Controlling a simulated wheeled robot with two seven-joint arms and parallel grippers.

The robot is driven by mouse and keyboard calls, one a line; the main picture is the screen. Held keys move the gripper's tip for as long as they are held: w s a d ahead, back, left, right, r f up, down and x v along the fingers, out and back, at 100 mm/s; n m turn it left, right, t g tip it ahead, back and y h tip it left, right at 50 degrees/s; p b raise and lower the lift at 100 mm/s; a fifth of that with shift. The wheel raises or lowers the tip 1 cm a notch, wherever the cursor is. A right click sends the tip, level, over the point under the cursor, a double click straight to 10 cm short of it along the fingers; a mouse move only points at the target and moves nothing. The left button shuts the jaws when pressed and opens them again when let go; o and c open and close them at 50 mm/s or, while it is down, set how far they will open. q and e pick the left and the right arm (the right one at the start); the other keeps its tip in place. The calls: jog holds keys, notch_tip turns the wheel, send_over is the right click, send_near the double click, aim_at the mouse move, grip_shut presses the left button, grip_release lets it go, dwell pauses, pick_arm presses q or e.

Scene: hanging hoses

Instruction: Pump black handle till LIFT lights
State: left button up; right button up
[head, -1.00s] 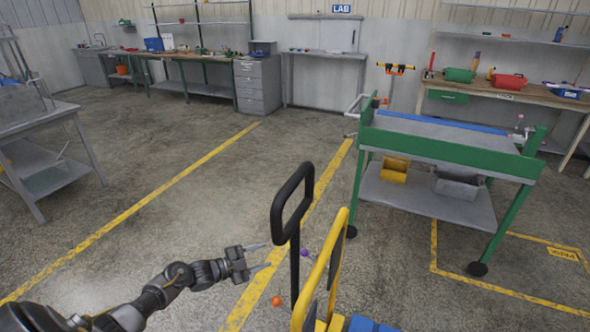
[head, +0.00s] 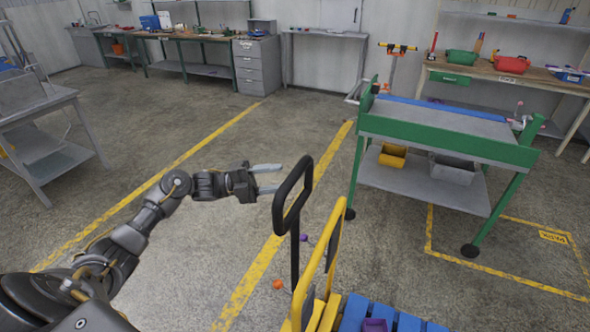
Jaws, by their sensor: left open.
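The black handle (head: 293,205) is an upright loop on a black post, in the lower middle of the head view. My left gripper (head: 280,178) is open and empty, just left of the loop's upper part. Its fingers point right toward the loop, with a small gap showing between them and the handle. A yellow frame (head: 323,262) stands just right of the black post. No LIFT light can be made out. My right gripper is not in view.
A blue slatted surface (head: 388,318) lies by the yellow frame. An orange ball (head: 278,284) and a purple ball (head: 304,238) show near the post. A green-framed cart (head: 450,150) stands to the right. Open floor lies to the left.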

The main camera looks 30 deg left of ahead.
aim_at(295, 176)
pick_arm(q)
jog(key=p+x, duration=0.1)
jog(key=x, duration=0.3)
jog(key=shift+w+d+r+p, duration=0.15)
jog(key=shift+d+r+p, duration=0.1)
jog(key=shift+p, duration=0.15)
jog(key=shift+w+d+f, duration=0.1)
jog(key=shift+w+d, duration=0.2)
jog(key=shift+d, duration=0.25)
jog(key=shift+c, duration=0.4)
grip_shut()
